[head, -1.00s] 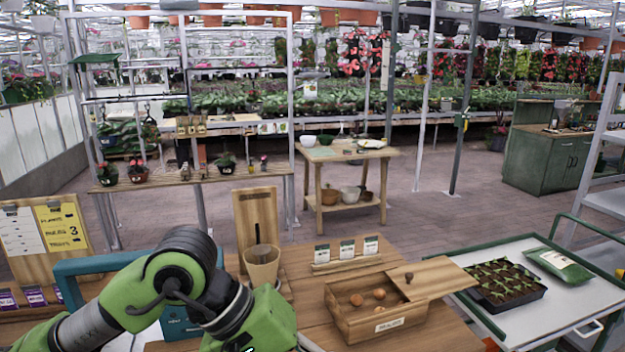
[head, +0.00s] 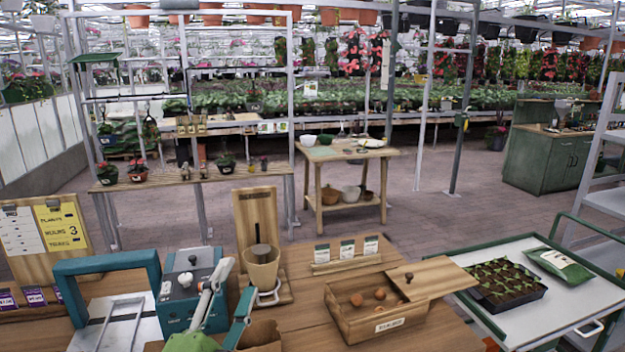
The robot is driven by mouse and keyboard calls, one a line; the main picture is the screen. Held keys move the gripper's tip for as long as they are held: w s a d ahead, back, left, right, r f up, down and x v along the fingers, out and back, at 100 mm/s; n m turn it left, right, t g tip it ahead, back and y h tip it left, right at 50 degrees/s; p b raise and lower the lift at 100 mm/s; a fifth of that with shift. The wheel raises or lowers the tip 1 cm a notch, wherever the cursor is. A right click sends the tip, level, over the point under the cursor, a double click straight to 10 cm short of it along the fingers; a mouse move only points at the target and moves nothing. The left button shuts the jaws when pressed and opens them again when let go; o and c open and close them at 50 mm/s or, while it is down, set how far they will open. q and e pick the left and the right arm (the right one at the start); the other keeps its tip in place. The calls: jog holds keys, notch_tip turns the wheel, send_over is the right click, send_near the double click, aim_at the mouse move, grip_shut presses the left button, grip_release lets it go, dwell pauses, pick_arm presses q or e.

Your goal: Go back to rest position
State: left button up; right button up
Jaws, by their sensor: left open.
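My left gripper (head: 233,288) is low in the picture, left of centre, cut by the bottom edge. Its fingers are apart and nothing shows between them. It is in front of the teal machine (head: 185,280) and the tan pot (head: 262,270) on the wooden bench (head: 300,300). Whether it touches anything cannot be told. My right gripper is not in view.
A wooden box (head: 375,318) with several brown round things and a partly slid lid (head: 433,278) is on the bench. Seed packets (head: 347,250) stand behind it. A cart (head: 520,322) with a seedling tray (head: 505,284) is at right.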

pick_arm(q)
jog(key=s+a+f+n+g+y, duration=0.1)
jog(key=s+a+f+n+g, duration=0.15)
jog(key=f, duration=0.55)
jog(key=s+a+f+n+g+y, duration=0.2)
jog(key=s+f+n+g, duration=0.15)
jog(key=f, duration=0.45)
jog(key=s+a+f+n+g+y, duration=0.1)
jog(key=s+a+f+n+g, duration=0.2)
jog(key=f, duration=0.5)
jog(key=s+f+n+g, duration=0.2)
jog(key=s+f+g, duration=0.3)
jog(key=s, duration=0.4)
jog(key=s+f+n+g, duration=0.2)
jog(key=s+f+n, duration=0.1)
jog(key=s+f, duration=0.4)
jog(key=s+f+g+b, duration=0.2)
jog(key=s+f, duration=0.1)
jog(key=f, duration=2.4)
jog(key=s+a+f+g+b, duration=0.1)
jog(key=s+a+f+b, duration=0.1)
jog(key=s+f, duration=1.5)
notch_tip(320, 180, down, 2)
jog(key=shift+s+a+f+m, duration=0.15)
jog(key=shift+s+a+m, duration=0.25)
jog(key=shift+a, duration=0.15)
